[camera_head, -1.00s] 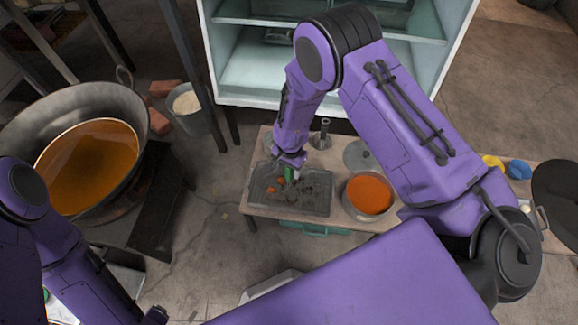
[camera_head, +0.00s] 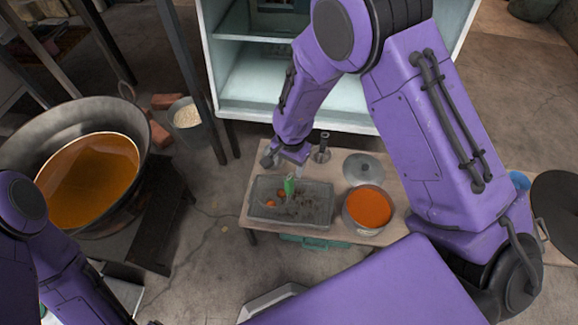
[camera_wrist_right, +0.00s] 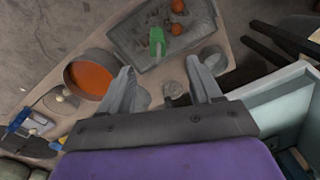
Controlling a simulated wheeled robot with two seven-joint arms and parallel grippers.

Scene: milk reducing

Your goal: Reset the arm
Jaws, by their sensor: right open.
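My right arm reaches in from the right in the head view, and its gripper (camera_head: 286,158) hangs above the far edge of a grey tray (camera_head: 262,209) on a low wooden table. In the right wrist view the right gripper (camera_wrist_right: 166,82) is open with nothing between its fingers.
A pot of orange liquid (camera_head: 368,207) and a round lid (camera_head: 363,168) are on the table (camera_head: 399,160). A metal cylinder (camera_head: 322,148) stands near the gripper. A white open cabinet (camera_head: 250,85) is behind. A large wok (camera_head: 40,140) stands at left.

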